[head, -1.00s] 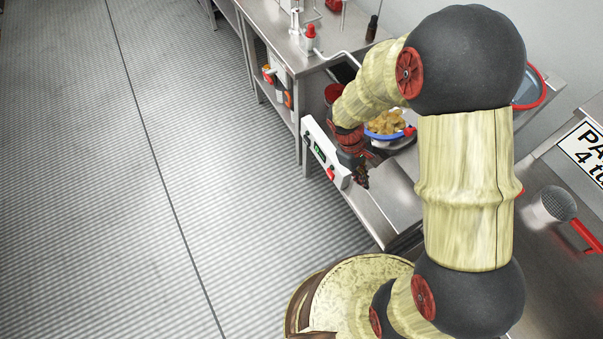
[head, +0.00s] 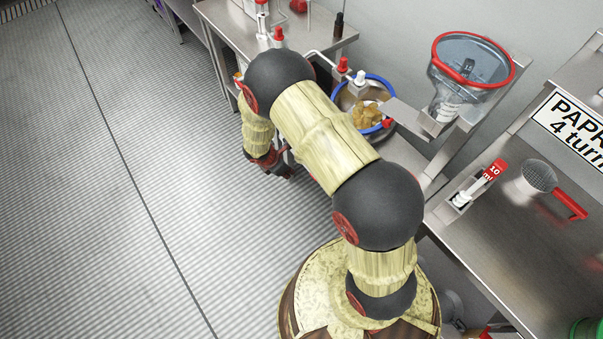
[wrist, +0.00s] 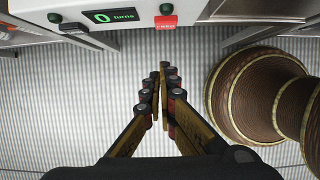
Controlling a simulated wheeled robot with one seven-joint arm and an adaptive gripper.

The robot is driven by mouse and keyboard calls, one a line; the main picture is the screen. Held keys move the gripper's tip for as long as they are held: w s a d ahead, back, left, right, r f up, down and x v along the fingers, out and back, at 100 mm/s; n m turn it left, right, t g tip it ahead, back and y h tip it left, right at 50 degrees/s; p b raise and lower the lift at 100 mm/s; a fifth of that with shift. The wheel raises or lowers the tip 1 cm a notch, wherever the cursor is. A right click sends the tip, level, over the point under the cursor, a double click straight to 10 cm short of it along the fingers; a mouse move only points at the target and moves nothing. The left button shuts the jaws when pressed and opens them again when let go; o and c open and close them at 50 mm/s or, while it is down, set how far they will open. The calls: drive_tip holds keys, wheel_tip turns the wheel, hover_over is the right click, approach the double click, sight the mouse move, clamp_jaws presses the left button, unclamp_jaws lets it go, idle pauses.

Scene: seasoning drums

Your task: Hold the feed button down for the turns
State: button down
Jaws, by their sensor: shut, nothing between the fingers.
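The control panel (wrist: 130,14) is at the top of the wrist view, with a green display (wrist: 110,16) reading "0 turns". The red feed button (wrist: 165,21) is on its lower edge, its lettering small and blurred. My gripper (wrist: 164,72) is shut and empty, its fingertips apart from the panel and pointing over the floor beside it. In the head view my gripper (head: 284,171) hangs left of the drum, and my arm hides most of the panel. The blue-rimmed drum (head: 337,88) holds yellow-orange pieces (head: 366,114).
A red-rimmed clear hopper (head: 470,62) stands on a bracket beyond the drum. The right bench has a sign (head: 580,125) reading "PAPR… 4 turn…", a red-handled mesh shaker (head: 541,177) and a small "10 ml" item (head: 492,170). The floor at left is clear.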

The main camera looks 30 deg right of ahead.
drive_tip(key=w+d+f+b, duration=0.1)
drive_tip(key=d+f+b, duration=0.4)
drive_tip(key=d+f, duration=0.2)
drive_tip(key=shift+x, duration=1.15)
drive_tip(key=shift+w+a, duration=0.1)
drive_tip(key=shift+w+d, duration=0.2)
drive_tip(key=shift+d, duration=0.75)
drive_tip(key=shift+f, duration=0.1)
idle(2.9)
